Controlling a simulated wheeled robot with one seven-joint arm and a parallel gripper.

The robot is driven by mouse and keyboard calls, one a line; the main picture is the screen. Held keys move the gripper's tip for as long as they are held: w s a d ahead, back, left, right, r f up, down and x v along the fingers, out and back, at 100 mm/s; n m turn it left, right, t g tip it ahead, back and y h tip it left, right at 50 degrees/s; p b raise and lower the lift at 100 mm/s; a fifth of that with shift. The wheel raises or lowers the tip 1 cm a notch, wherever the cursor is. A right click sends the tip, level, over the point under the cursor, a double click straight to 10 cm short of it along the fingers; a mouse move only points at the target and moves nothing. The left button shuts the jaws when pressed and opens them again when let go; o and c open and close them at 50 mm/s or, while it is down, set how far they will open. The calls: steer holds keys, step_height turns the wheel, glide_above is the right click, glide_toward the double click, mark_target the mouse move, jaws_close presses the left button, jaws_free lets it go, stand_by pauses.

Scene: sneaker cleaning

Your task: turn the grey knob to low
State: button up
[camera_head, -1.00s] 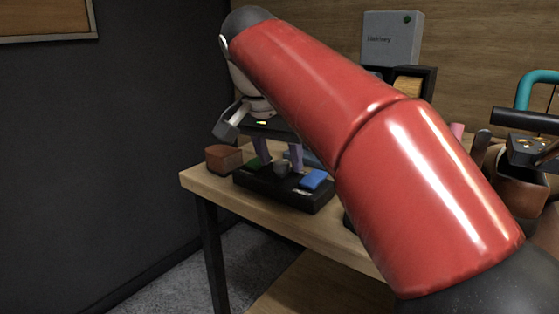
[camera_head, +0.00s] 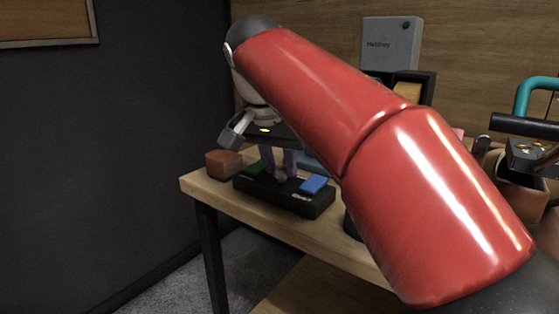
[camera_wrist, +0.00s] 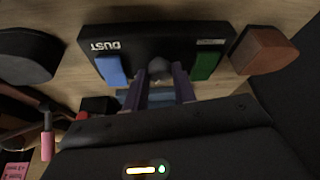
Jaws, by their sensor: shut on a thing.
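The grey knob (camera_wrist: 158,68) sits on a black box between a blue block and a green block. In the wrist view it is between the tips of my two purple-grey fingers. My gripper (camera_head: 281,176) points down at the box in the head view and is shut on the knob, which is partly hidden by the fingers. The black box (camera_head: 258,196) stands near the table's left front edge, with lettering on its face; "DUST" shows upside down in the wrist view. The knob's exact setting cannot be read.
The blue block (camera_head: 314,184) and green block (camera_wrist: 206,65) flank the knob closely. A brown block (camera_head: 222,163) stands just left of the box. A grey box (camera_head: 390,44) is at the back, and several tools crowd the right. The wooden table (camera_head: 240,207) is bare in front.

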steer(key=n, duration=0.2)
steer(key=n+y+p, duration=0.1)
steer(key=n, duration=0.1)
steer(key=n+y+p, duration=0.1)
steer(key=n, duration=0.1)
steer(key=shift+d+r+n+t, duration=0.15)
steer(key=shift+d+n+t, duration=0.15)
steer(key=shift+d, duration=0.05)
steer(key=n+y+p, duration=0.1)
steer(key=n, duration=0.2)
steer(key=shift+d+n+y, duration=0.1)
steer(key=shift+n+y, duration=0.2)
steer(key=shift+y, duration=0.1)
steer(key=shift+d+n+g+y+p, duration=0.1)
steer(key=shift+n+g+y+p, duration=0.45)
steer(key=shift+n, duration=0.95)
steer(key=o, duration=1)
steer(key=v, duration=0.7)
steer(key=shift+d+r, duration=0.1)
steer(key=shift+r, duration=0.2)
